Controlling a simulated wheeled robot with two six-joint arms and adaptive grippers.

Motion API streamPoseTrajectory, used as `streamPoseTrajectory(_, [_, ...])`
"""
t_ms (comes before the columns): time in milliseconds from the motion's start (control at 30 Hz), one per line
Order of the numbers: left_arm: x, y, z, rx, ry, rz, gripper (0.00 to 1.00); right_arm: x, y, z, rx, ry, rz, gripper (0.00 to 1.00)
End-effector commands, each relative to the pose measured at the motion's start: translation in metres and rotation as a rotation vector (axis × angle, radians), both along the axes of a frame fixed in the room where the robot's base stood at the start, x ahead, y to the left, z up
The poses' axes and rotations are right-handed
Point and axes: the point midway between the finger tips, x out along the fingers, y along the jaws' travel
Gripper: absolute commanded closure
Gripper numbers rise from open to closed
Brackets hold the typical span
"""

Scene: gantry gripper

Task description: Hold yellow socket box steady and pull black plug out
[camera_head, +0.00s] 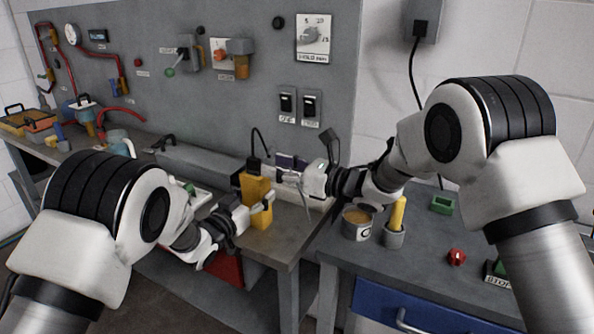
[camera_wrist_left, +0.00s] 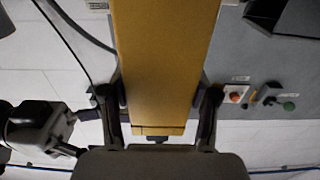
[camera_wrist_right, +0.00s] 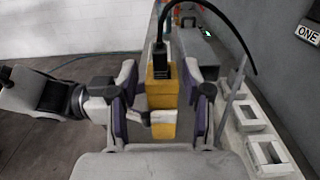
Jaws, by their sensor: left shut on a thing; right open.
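The yellow socket box (camera_head: 257,200) stands upright near the right end of the grey workbench. The black plug (camera_head: 254,164) sits in its top, with a black cable rising from it; the plug also shows in the right wrist view (camera_wrist_right: 161,62). My left gripper (camera_head: 262,209) is shut on the box's body, one finger on each side, as the left wrist view (camera_wrist_left: 163,95) shows. My right gripper (camera_head: 290,177) is open at the box's upper right. In the right wrist view its fingers (camera_wrist_right: 158,95) stand apart on either side of the box and plug, apparently without gripping.
A grey wall panel (camera_head: 215,110) with switches and valves rises behind the bench. To the right, a lower table holds a can (camera_head: 357,224), a cup with a yellow handle (camera_head: 396,225), a red knob (camera_head: 457,257) and a green block (camera_head: 442,204). A white socket strip lies near my right gripper.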

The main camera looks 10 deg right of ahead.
Motion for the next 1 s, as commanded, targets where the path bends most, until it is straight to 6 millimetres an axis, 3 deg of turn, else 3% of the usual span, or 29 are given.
streamPoseTrajectory(100, [0.0, 0.0, 0.0, 0.0, 0.0, 0.0, 0.8, 0.016, 0.024, -0.001, -0.002, -0.001, 0.003, 0.51])
streamPoseTrajectory(300, [0.0, 0.0, 0.0, 0.0, 0.0, 0.0, 0.8, 0.035, 0.049, 0.0, 0.001, -0.001, 0.0, 0.51])
streamPoseTrajectory(633, [0.0, 0.0, 0.0, 0.0, 0.0, 0.0, 0.8, 0.039, 0.054, 0.0, 0.002, 0.001, -0.002, 0.51])
streamPoseTrajectory(667, [0.0, 0.0, 0.0, 0.0, 0.0, 0.0, 0.8, 0.039, 0.054, 0.0, 0.002, 0.001, -0.002, 0.58])
streamPoseTrajectory(767, [0.0, 0.0, 0.0, 0.0, 0.0, 0.0, 0.8, 0.039, 0.054, 0.0, 0.002, 0.001, -0.002, 0.94])
streamPoseTrajectory(800, [0.0, 0.0, 0.0, 0.0, 0.0, 0.0, 0.8, 0.039, 0.054, 0.001, 0.002, 0.001, -0.002, 1.0])
streamPoseTrajectory(1000, [0.0, 0.0, 0.0, 0.0, 0.0, 0.0, 0.8, 0.039, 0.054, 0.001, 0.003, 0.0, -0.002, 1.0])
